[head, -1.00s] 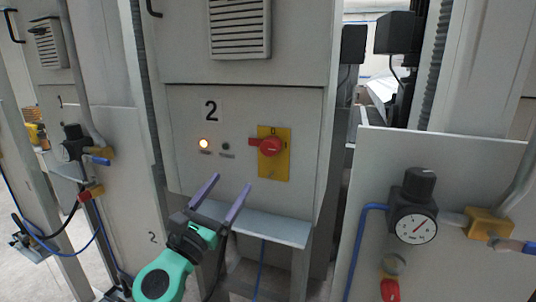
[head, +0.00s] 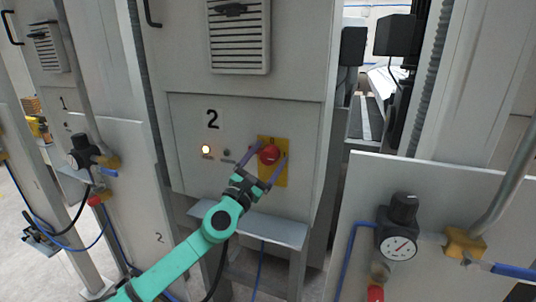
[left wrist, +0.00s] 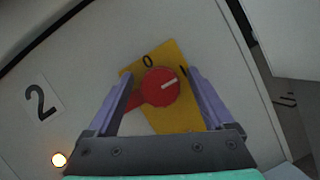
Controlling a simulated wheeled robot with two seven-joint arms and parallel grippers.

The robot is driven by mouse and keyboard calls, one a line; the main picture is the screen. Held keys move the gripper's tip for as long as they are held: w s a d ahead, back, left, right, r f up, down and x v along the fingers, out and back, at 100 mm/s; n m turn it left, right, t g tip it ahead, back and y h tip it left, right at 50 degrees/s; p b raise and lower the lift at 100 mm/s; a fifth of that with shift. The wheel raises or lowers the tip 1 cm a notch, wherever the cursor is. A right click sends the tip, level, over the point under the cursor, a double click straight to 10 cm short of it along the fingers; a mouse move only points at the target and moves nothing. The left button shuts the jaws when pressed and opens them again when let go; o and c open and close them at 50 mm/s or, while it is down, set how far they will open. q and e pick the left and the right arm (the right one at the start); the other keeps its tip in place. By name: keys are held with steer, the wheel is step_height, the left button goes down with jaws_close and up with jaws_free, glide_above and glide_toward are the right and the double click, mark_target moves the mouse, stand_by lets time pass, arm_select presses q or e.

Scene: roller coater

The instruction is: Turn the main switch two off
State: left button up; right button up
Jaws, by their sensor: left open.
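The main switch two is a red rotary knob (head: 269,154) on a yellow plate (head: 281,178), set in the grey panel marked 2 (head: 212,119). In the left wrist view the red knob (left wrist: 161,87) has a white pointer line directed toward the plate's right side, away from the 0 mark at the top. My left gripper (head: 267,162) is open, its purple fingers on either side of the knob. In the left wrist view the left finger overlaps the knob's red handle; contact cannot be told. My right gripper is not in view.
An indicator lamp (head: 206,149) glows left of the switch. A grey ledge (head: 262,228) sticks out below the panel. A pressure gauge (head: 398,247) and blue hose are at the right. Another regulator with hoses (head: 84,152) is at the left.

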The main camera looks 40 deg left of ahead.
arm_select(q)
jaws_close()
steer(key=shift+n, duration=0.4)
steer(key=n+y, duration=0.1)
steer(key=n, duration=0.2)
steer(key=n+y, duration=0.2)
steer(key=n, duration=0.1)
steer(key=shift+y+p, duration=0.3)
steer(key=shift+p, duration=0.1)
steer(key=n+g+y, duration=0.1)
steer(key=n, duration=0.2)
steer(key=n+g+y, duration=0.1)
steer(key=n+y, duration=0.1)
steer(key=n, duration=0.2)
steer(key=shift+p, duration=0.4)
steer(key=n+g+y, duration=0.1)
steer(key=n, duration=0.2)
steer(key=n+g+y+p, duration=0.1)
steer(key=n, duration=0.3)
steer(key=shift+a+g, duration=0.1)
steer(key=shift+g, duration=0.3)
steer(key=shift+f+n+g+y+p, duration=0.15)
steer(key=shift+n+g+p, duration=0.3)
steer(key=shift+n, duration=0.6)
steer(key=shift+f+n+g+y+p, duration=0.1)
steer(key=shift+n+g+y+p, duration=0.25)
steer(key=shift+n, duration=0.7)
